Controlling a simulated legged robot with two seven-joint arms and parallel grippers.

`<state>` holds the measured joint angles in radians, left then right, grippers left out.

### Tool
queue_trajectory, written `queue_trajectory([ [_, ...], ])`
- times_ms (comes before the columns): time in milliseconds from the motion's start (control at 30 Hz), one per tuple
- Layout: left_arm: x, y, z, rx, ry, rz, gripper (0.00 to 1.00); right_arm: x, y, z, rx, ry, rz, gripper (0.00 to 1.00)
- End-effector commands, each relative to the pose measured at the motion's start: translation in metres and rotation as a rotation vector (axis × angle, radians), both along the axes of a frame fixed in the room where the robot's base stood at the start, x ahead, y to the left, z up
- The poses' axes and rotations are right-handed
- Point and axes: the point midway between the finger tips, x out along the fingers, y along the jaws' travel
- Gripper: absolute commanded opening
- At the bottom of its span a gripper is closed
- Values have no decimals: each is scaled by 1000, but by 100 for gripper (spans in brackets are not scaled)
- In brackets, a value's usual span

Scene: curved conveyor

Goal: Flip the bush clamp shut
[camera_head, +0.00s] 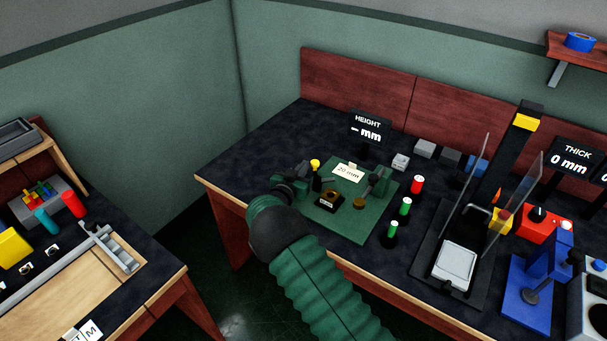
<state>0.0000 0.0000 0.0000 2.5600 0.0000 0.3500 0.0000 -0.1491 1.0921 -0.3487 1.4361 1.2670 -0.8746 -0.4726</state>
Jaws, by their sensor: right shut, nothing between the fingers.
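My right arm comes in from the bottom, and its dark green gripper (302,178) is shut and empty at the left edge of a green mat (345,228). What looks like the bush clamp, a black upright with a yellow knob (315,163), stands right beside the fingertips. I cannot tell whether they touch, or how far the clamp is closed. A small black block with a brass-coloured top (330,200) and a round brass piece (359,202) sit on the mat. A grey-green fixture (379,182) stands at the mat's right. My left gripper is out of view.
A "20 mm" card (347,173) and a HEIGHT display (367,130) stand behind. Red (417,185) and green-topped (405,207) pieces stand right of the mat. Further right are a clear-panelled station (460,262) and a blue fixture (530,295). A gap separates the left bench (150,270).

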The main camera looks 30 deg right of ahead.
Motion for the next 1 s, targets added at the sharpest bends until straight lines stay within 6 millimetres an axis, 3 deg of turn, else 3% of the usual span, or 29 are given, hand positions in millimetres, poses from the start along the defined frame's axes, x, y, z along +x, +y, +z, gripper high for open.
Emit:
queue_trajectory([
  [500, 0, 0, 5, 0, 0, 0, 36, 7, -21, 0, 0, -1, 0, 0],
  [1000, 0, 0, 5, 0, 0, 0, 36, 7, -21, 0, -1, -1, 1, 0],
])
